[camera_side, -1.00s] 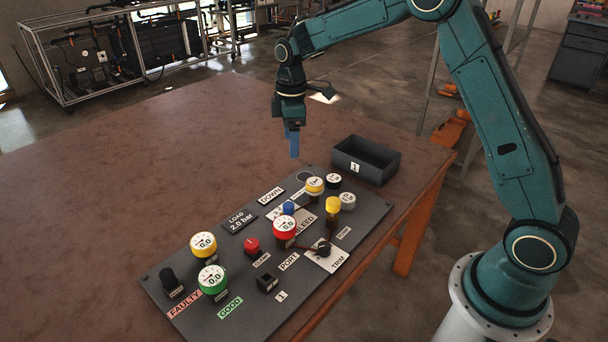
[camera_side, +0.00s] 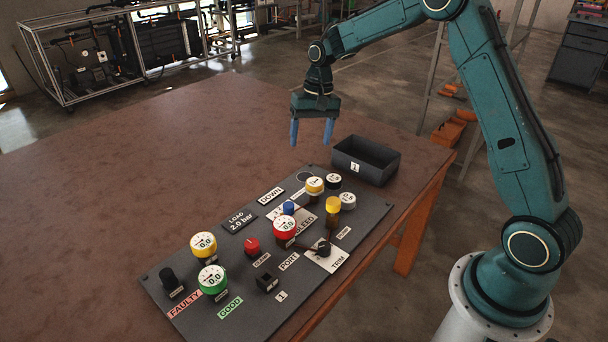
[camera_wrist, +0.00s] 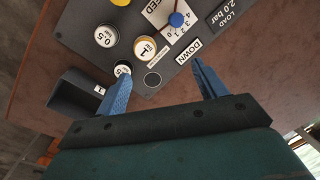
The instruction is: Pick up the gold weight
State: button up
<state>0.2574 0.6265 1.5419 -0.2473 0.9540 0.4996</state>
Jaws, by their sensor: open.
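The gold weight (camera_side: 315,186) is a short yellow-sided cylinder with a white top, standing upright at the panel's far end. It also shows in the wrist view (camera_wrist: 145,48), its top marked 1. My gripper (camera_side: 311,138) hangs above and beyond it, pointing down, with its blue fingers spread and nothing between them. In the wrist view my gripper (camera_wrist: 161,70) frames the dark round spot (camera_wrist: 152,80) on the panel, and the gold weight lies just past the fingertips, apart from them.
A black weight (camera_side: 334,181) and a grey weight (camera_side: 347,200) stand close beside the gold one. A yellow knob (camera_side: 333,205) rises nearby on the dark panel (camera_side: 205,308). An open dark bin (camera_side: 383,174) stands behind. The table's left side (camera_side: 100,210) is clear.

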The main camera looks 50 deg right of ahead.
jog(key=shift+s+d+f+m+t+y, duration=0.25)
jog(key=shift+d+m, duration=0.6)
jog(key=shift+m, duration=1.85)
jog(key=shift+s+d+f+m+y, duration=0.2)
jog(key=shift+d+m, duration=0.7)
jog(key=shift+m, duration=1.8)
jog(key=shift+s+d+f+m+t+y, duration=0.2)
jog(key=shift+s+d+m, duration=0.45)
jog(key=shift+m, duration=2.05)
jog(key=shift+w+d+r, duration=0.1)
jog(key=shift+w+d, duration=0.1)
send_over(315, 182)
jog(key=d, duration=0.2)
jog(key=shift+s+a+f, duration=0.1)
jog(key=shift+s+f, duration=0.05)
jog(key=shift+f, duration=1.95)
jog(key=shift+s+a+f, duration=0.1)
jog(key=shift+f, duration=1.95)
jog(key=shift+x, duration=2.55)
jog(key=shift+d, duration=0.1)
jog(key=shift+c, duration=0.2)
